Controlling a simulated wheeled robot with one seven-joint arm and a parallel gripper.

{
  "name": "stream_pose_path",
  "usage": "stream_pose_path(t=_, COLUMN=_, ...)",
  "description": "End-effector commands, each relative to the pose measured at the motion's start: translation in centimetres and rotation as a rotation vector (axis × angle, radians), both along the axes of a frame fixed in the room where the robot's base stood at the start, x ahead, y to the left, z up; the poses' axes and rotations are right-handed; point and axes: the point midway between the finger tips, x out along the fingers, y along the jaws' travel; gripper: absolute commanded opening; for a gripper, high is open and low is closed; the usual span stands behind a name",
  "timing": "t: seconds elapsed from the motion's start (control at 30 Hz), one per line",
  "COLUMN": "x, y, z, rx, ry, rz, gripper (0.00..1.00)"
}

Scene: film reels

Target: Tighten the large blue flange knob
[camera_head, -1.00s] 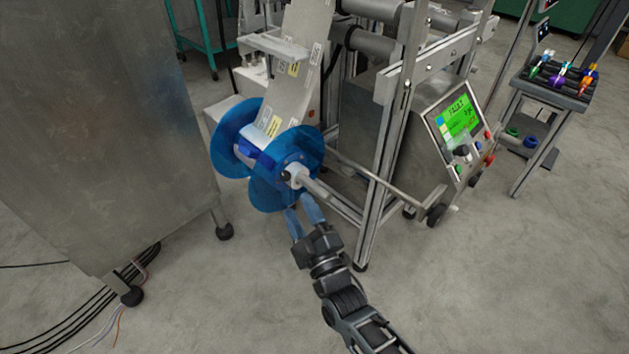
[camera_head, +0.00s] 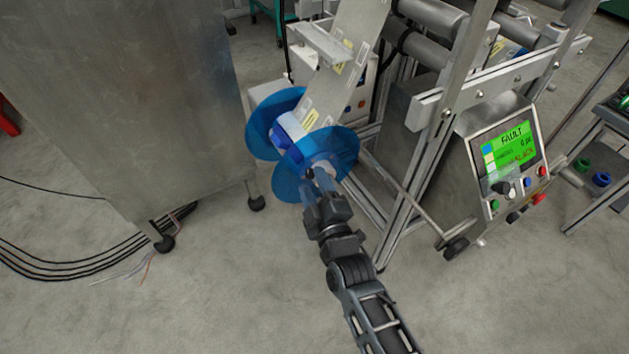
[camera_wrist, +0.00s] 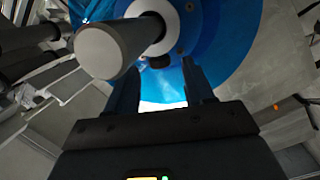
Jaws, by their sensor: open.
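A reel with two large translucent blue flanges (camera_head: 290,178) sits on a metal shaft at the front of the machine. The near flange fills the upper part of the wrist view (camera_wrist: 235,40), with a hub and the grey round shaft end (camera_wrist: 98,52) in front of it. A small dark knob (camera_wrist: 160,62) shows at the hub's lower edge. My gripper (camera_head: 317,177) is at the near flange, just below the shaft. Its fingers (camera_wrist: 160,70) are open, one to each side of the dark knob. Whether they touch it I cannot tell.
The shaft end juts towards the wrist camera, close to my left finger. The machine frame (camera_head: 408,190) and a control panel (camera_head: 505,150) reading FAULT stand to the right. A metal cabinet (camera_head: 120,110) stands left. Cables (camera_head: 75,255) lie on the floor, which is clear in front.

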Motion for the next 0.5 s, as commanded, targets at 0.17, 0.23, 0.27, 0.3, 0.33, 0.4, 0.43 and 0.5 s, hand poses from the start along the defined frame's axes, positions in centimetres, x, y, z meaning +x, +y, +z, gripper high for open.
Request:
stream_pose_path(t=0.17, x=1.3, y=0.5, z=-0.1, rx=-0.001, ry=0.0, rz=0.0, gripper=0.53)
stream_pose_path(t=0.23, x=1.5, y=0.6, z=-0.1, rx=0.0, ry=0.001, rz=-0.001, gripper=0.53)
stream_pose_path(t=0.27, x=1.5, y=0.6, z=0.0, rx=0.0, ry=0.001, rz=-0.001, gripper=0.53)
stream_pose_path(t=0.3, x=1.5, y=0.6, z=0.0, rx=0.0, ry=0.001, rz=-0.001, gripper=0.53)
stream_pose_path(t=0.33, x=1.5, y=0.6, z=0.0, rx=0.0, ry=0.001, rz=-0.001, gripper=0.53)
stream_pose_path(t=0.4, x=1.5, y=0.6, z=0.0, rx=0.0, ry=0.001, rz=-0.001, gripper=0.53)
stream_pose_path(t=0.43, x=1.5, y=0.6, z=0.0, rx=0.0, ry=0.001, rz=-0.001, gripper=0.53)
stream_pose_path(t=0.5, x=1.5, y=0.6, z=0.0, rx=0.0, ry=0.001, rz=-0.001, gripper=0.51)
